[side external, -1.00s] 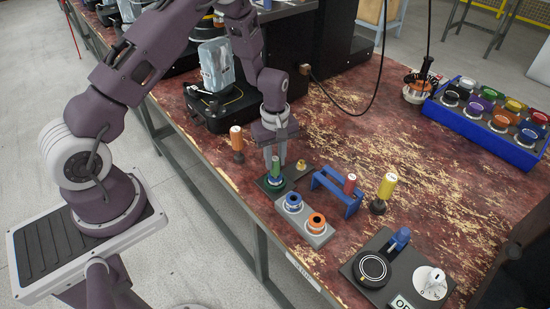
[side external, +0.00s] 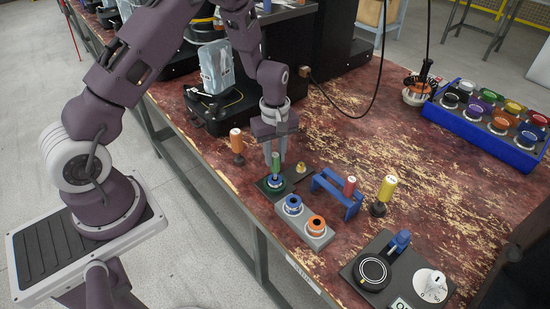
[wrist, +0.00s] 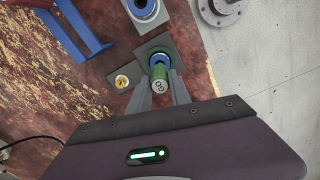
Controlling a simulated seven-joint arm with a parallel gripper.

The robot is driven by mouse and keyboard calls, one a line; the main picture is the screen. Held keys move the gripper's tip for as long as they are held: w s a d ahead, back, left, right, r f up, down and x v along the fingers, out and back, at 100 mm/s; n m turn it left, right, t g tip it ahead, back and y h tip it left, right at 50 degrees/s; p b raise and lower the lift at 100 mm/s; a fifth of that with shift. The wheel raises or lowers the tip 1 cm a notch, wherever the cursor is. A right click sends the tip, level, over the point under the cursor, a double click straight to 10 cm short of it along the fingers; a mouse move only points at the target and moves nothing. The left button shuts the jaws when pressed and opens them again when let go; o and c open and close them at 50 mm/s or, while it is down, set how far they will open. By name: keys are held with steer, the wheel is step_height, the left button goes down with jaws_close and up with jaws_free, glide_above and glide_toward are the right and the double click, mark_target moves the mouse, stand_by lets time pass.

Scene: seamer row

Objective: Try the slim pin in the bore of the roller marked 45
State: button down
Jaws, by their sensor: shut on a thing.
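My gripper (side external: 275,157) is shut on a green-handled pin (side external: 275,167) and holds it upright. The pin stands over a green-and-blue ringed roller (side external: 275,187) on a dark plate. Its lower end is at the roller's bore, but I cannot tell how deep it sits. The wrist view shows the round top of the pin (wrist: 159,85), with a dark mark, between the fingertips. A blue roller (side external: 293,203) and an orange roller (side external: 316,223) sit on a grey block beside the plate. No number 45 is readable on any roller.
A blue stand (side external: 337,195) has a red-handled pin (side external: 349,187) by it. A yellow-handled pin (side external: 387,188) and an orange-handled pin (side external: 236,142) stand nearby. A small brass knob (side external: 300,167) is close beside my gripper. A blue crate (side external: 475,133) of coloured rollers is far right.

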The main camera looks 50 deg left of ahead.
steer(key=shift+r, duration=1.3)
steer(key=shift+w, duration=0.1)
